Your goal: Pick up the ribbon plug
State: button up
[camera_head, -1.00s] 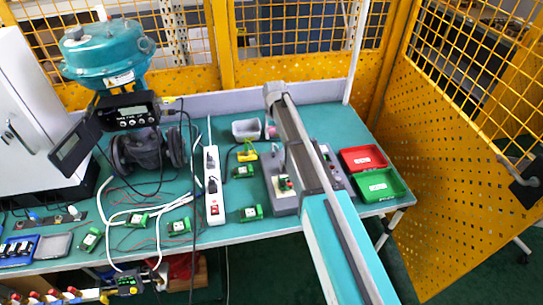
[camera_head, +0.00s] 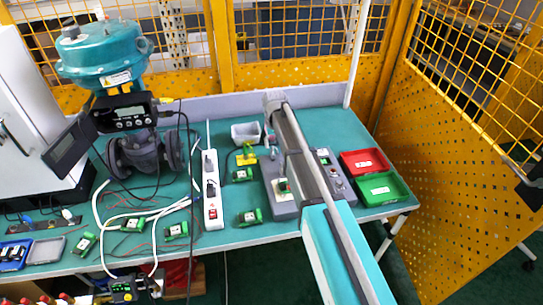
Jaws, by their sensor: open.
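My arm reaches over the table from the bottom right. Its far end is above the back of a grey control box (camera_head: 285,209). A small part of my gripper (camera_head: 271,144) shows beside the arm's far end, and the gripper is open. The arm hides most of it and part of the box. A small green and white piece (camera_head: 283,187) sits on the box, left of the arm. I cannot pick out the ribbon plug for sure. Several green modules, one of them here (camera_head: 249,217), lie on the table left of the box.
A white power strip (camera_head: 211,190) lies left of the box. Red (camera_head: 365,161) and green (camera_head: 383,188) trays are at the right. A teal valve actuator (camera_head: 103,52) stands back left, with loose cables in front.

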aim_at(272, 153)
jog(key=shift+s+a+f+b, duration=0.1)
jog(key=shift+a+f+b, duration=0.05)
jog(key=shift+f+b, duration=0.6)
jog(key=shift+s+a+f+b, duration=0.1)
jog(key=shift+f+b, duration=0.6)
jog(key=shift+f, duration=0.05)
jog(key=shift+f+b, duration=1)
jog(key=shift+f, duration=0.05)
grip_shut()
